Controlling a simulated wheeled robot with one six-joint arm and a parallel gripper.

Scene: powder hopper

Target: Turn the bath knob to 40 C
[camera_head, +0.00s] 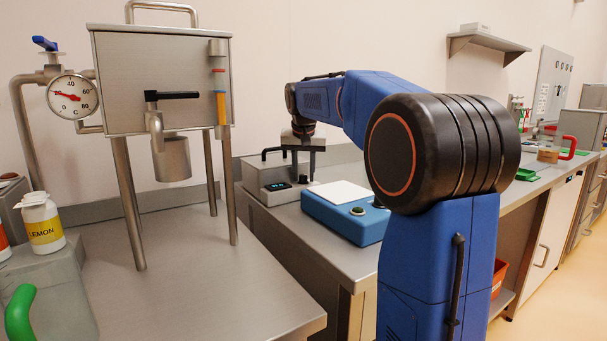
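The bath (265,190) looks to be the low metal box with a black handle on the bench, left of the blue device. Its front has a small dark display (277,187) with lit digits too small to read. A small dark knob (303,179) sits right of the display. My gripper (303,175) points down at the bath's right front, with two dark fingers apart and their tips by the knob. I cannot tell whether the fingers touch the knob or stand just around it.
A blue device with a white top (345,212) stands close right of the bath. A metal hopper on legs (165,80) with a dial gauge (73,96) stands at left. A lemon bottle (42,222) is at far left. The steel bench front (200,280) is clear.

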